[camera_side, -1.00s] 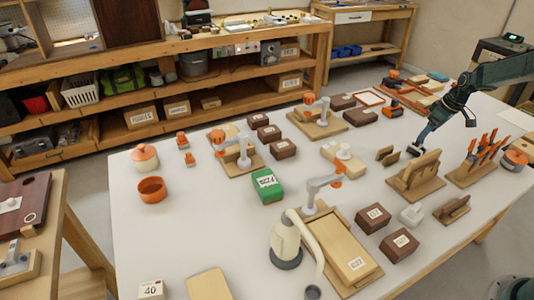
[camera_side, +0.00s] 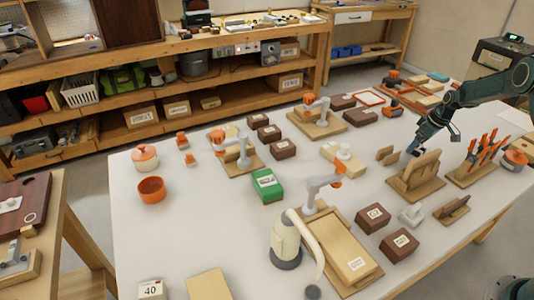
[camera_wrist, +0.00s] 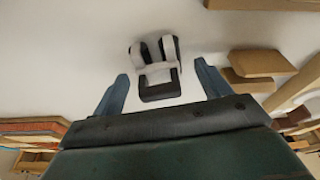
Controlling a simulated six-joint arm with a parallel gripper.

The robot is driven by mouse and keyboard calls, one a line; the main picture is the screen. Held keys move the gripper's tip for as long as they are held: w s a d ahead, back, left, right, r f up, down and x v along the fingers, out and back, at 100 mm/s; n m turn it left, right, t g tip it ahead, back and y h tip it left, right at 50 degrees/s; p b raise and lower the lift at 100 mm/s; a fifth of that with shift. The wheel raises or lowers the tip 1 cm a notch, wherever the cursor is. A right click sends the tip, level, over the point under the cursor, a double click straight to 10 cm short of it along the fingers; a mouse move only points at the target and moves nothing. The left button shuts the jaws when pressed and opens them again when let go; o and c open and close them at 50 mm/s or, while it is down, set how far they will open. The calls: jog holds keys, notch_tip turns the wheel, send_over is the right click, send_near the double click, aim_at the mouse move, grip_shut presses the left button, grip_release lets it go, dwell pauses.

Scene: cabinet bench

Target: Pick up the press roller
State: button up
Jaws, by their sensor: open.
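A small black and white piece, which looks like the press roller (camera_wrist: 155,68), lies on the white table top in the wrist view. It has a dark frame and pale rounded parts. My gripper (camera_wrist: 161,74) is open, with one blue-grey finger on each side of the piece and a gap to both. The fingers do not touch it. In the side view my gripper (camera_side: 433,143) is low over the right part of the table, behind a slotted wooden stand (camera_side: 416,176). The roller is mostly hidden there by the fingers and the stand.
Small wooden blocks (camera_side: 387,156) stand close left of my gripper. A rack of orange-handled tools (camera_side: 481,150) stands to its right. Wooden pieces (camera_wrist: 254,63) are near the right finger in the wrist view.

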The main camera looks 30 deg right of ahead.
jog(key=shift+w+f, duration=0.1)
jog(key=shift+f, duration=0.2)
jog(key=c, duration=1.2)
jog(key=shift+r, duration=0.1)
notch_tip(320, 180, up, 20)
jog(key=shift+f, duration=0.1)
dwell(0.6)
